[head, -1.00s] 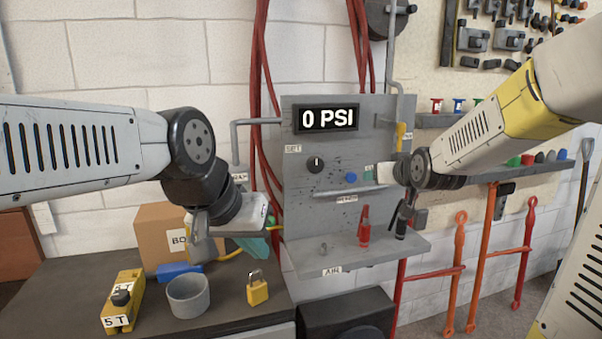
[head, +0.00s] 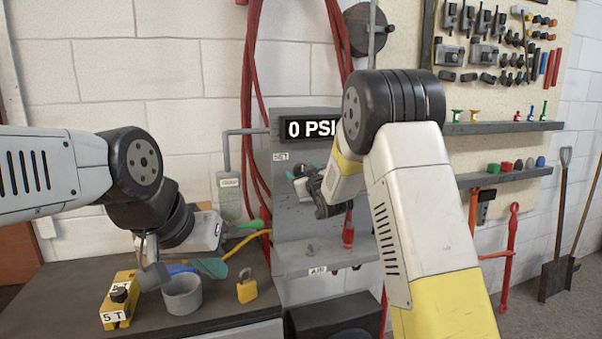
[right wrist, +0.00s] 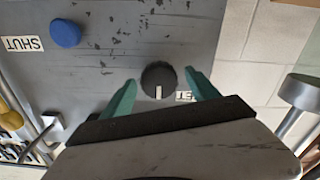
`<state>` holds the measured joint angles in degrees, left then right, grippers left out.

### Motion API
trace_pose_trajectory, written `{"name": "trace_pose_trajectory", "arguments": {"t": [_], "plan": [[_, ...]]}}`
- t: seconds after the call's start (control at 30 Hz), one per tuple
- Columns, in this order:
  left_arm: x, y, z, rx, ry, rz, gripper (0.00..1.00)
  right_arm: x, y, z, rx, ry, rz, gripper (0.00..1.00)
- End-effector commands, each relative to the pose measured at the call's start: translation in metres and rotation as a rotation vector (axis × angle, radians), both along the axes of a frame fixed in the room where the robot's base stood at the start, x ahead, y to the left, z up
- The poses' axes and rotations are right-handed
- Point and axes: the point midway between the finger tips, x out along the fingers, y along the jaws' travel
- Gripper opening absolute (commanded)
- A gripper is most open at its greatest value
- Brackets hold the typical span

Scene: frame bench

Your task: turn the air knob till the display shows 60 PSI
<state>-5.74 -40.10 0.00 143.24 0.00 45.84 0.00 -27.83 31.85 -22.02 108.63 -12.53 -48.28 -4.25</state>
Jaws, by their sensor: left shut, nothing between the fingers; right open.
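The display (head: 308,129) on the grey panel (head: 290,225) reads "0 PSI", its right end covered by my right arm. The black round air knob (right wrist: 158,77) shows in the right wrist view, with a white pointer line towards the bottom of that picture. My right gripper (right wrist: 162,90) is open, with its teal fingertips on either side of the knob; I cannot tell whether they touch it. In the head view my right gripper (head: 299,182) is at the panel and hides the knob. My left gripper (head: 210,268) is shut and empty above the bench.
A blue button (right wrist: 65,33) with a "SHUT" label is near the knob. Below my left gripper stand a grey cup (head: 184,297), a yellow padlock (head: 246,287) and a yellow box (head: 119,300). Red hoses (head: 252,120) hang left of the panel.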

Motion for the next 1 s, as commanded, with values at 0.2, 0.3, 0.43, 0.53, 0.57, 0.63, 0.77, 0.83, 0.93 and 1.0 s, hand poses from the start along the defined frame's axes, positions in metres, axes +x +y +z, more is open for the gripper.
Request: {"name": "trace_pose_trajectory", "arguments": {"t": [0.2,0.3,0.43,0.53,0.57,0.63,0.77,0.83,0.93,1.0], "plan": [[0.0,0.0,0.0,0.0,0.0,0.0,0.0,0.0086,0.0027,0.0,0.001,0.0,0.0,0.69],[0.0,0.0,0.0,0.0,0.0,0.0,0.0,0.0085,0.0026,0.0001,0.001,0.0,0.0,0.69],[-0.0001,0.0,0.0001,0.0,0.0,0.0,0.0,0.0083,0.0025,0.0,0.001,0.001,0.0,0.57],[-0.0001,0.0,0.0001,0.0,0.0,0.0,0.0,0.0082,0.0025,0.0,0.001,0.001,0.0,0.38],[-0.0001,0.0,0.0001,0.0,0.0,0.0,0.0,0.0082,0.0025,0.0,0.001,0.001,0.0,0.32],[0.0,0.0,0.0,0.0,0.0,0.0,0.0,0.0083,0.0024,-0.0001,0.001,0.001,0.0,0.18],[-0.0001,0.0,0.0001,0.0,0.0,0.0,0.0,0.0082,0.0024,-0.0001,0.002,0.002,0.0,0.07],[-0.0001,0.0,0.0001,0.0,0.0,0.0,0.0,0.0082,0.0024,-0.0001,0.005,0.003,0.0,0.07],[-0.0001,0.0,0.0001,0.0,0.0,0.0,0.0,0.0082,0.002,-0.0001,0.022,0.008,-0.001,0.07],[-0.0001,0.0,0.0001,0.0,0.0,0.0,0.0,0.0084,0.0011,-0.0003,0.041,0.014,-0.002,0.07]]}}
